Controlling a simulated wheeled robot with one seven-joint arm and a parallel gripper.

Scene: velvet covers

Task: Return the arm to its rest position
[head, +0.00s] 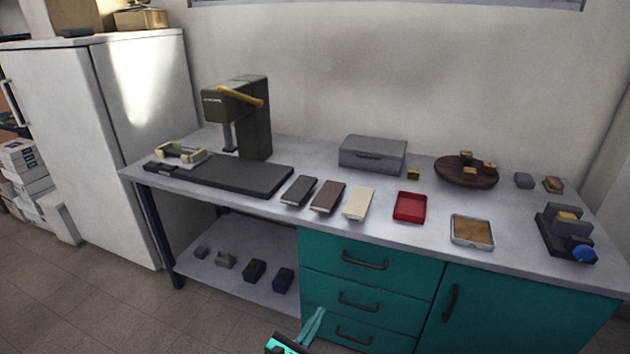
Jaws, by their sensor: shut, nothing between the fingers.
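My gripper (314,326) shows at the bottom middle of the head view, low in front of the teal drawers. Only its teal finger part and a dark-and-teal piece of its body are in the picture. The fingers are shut with nothing between them. It is apart from the workbench (335,211) and touches nothing that I can see. The rest of my arm is out of the picture.
On the bench stand a dark green press (255,118), a grey case (373,154), a red tray (409,208) and a dark round board (466,171). Teal drawers (366,262) are shut behind my gripper. Floor (120,310) at the left is clear.

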